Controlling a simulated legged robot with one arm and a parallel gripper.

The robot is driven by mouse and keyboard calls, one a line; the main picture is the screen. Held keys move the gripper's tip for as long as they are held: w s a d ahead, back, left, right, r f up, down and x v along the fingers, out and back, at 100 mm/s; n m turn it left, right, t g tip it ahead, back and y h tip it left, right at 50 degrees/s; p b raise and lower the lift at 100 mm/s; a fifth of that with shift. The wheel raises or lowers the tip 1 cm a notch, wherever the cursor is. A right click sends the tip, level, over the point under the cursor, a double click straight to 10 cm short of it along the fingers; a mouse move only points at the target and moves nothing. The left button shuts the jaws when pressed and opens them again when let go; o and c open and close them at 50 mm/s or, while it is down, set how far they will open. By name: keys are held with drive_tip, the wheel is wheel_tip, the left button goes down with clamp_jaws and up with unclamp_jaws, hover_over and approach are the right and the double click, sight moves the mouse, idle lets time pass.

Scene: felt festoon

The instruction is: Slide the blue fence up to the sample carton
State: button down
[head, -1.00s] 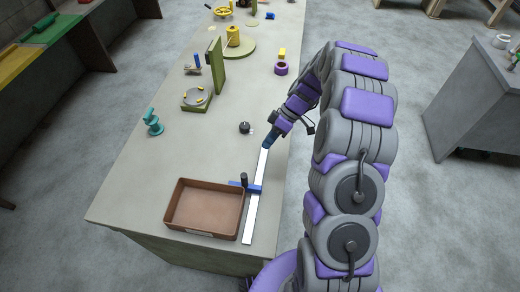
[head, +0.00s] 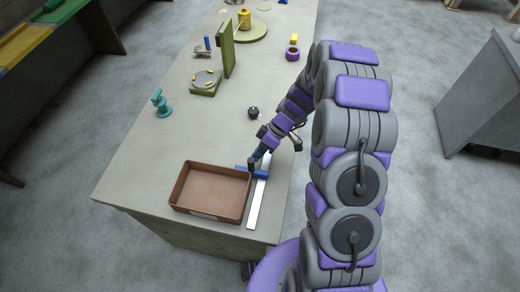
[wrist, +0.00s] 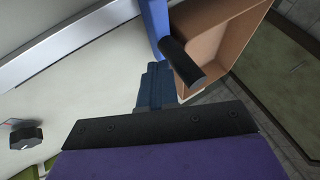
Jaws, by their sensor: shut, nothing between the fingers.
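The blue fence (head: 247,170) lies across a white rail (head: 257,205) near the right side of the bench. In the wrist view the fence (wrist: 154,18) carries an upright black knob (wrist: 183,62). My gripper (head: 253,163) is down at the fence. In the wrist view its blue fingers (wrist: 157,75) are shut and empty beside the knob; I cannot tell if they touch it. My gripper partly hides the knob in the head view.
A dark round knob-like piece (head: 253,112) sits on the bench beyond the rail. Farther off are a purple ring (head: 292,53), a yellow block (head: 294,40), a green upright plate (head: 226,50) and a teal piece (head: 161,103). The bench left of the rail's far end is clear.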

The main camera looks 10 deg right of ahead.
drive_tip(key=shift+s+a+b, duration=0.1)
drive_tip(key=shift+b, duration=0.2)
drive_tip(key=shift+s+a+b, duration=0.15)
drive_tip(key=shift+s+b, duration=0.3)
drive_tip(key=shift+b, duration=0.15)
